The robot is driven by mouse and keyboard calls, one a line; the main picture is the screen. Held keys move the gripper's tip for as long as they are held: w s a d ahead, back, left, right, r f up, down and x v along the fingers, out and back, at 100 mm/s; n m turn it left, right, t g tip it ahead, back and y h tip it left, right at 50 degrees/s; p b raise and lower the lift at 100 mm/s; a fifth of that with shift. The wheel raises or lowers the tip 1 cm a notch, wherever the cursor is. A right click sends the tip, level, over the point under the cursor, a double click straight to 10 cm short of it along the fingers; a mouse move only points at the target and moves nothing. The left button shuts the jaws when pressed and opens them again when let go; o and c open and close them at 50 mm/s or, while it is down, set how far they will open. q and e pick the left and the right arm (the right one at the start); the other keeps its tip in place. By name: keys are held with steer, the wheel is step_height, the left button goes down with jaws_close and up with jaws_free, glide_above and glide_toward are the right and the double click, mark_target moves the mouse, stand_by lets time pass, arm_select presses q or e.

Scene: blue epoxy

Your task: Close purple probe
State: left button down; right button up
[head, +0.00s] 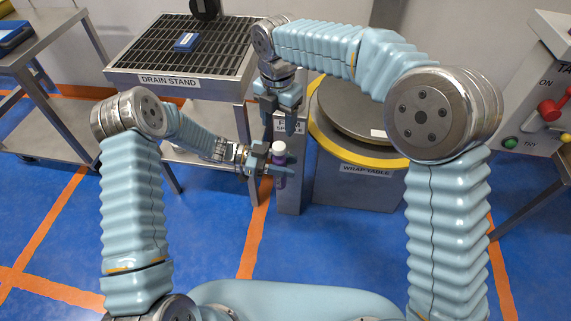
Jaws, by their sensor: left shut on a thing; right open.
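The purple probe (279,159) is a small upright purple container with a pale top (280,147). My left gripper (274,168) is shut on it from the left side and holds it in the air in front of a narrow grey post. Part of the probe's body is hidden by the fingers. My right gripper (282,122) points down just above the pale top, with its fingers open and nothing visible between them. The pale top sits on or right at the probe's upper end; I cannot tell how tightly.
The drain stand (168,81), with a black grate and a small blue item (186,42), is behind left. The wrap table (366,171), round with a yellow rim, is behind right. A grey post (291,190) stands close behind the probe. Blue floor is open in front.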

mark_target(279, 146)
steer(key=shift+f, duration=4.1)
jaws_close()
